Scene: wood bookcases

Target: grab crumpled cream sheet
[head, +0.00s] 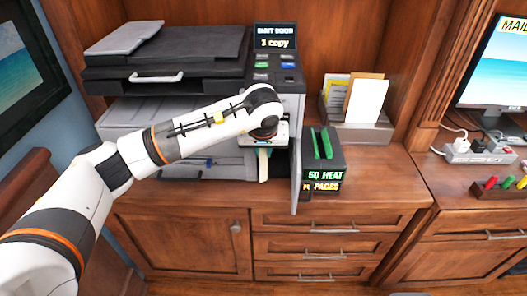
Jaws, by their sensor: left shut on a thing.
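My left arm comes in from the left, and its gripper (264,150) is at the front of the printer (175,76), beside an open upright door panel (296,172). The gripper points down and away from me, and its wrist hides much of the fingers. A narrow cream strip (263,168), which looks like the crumpled cream sheet, shows right under the gripper. The gripper is shut on it. The rest of the sheet is hidden. My right gripper is not in view.
A dark box with green bars (322,152) stands just right of the open panel. A paper holder (358,127) is behind it. A monitor (497,62), power strip (480,155) and marker tray (503,189) are at the right. The desktop right of the box is clear.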

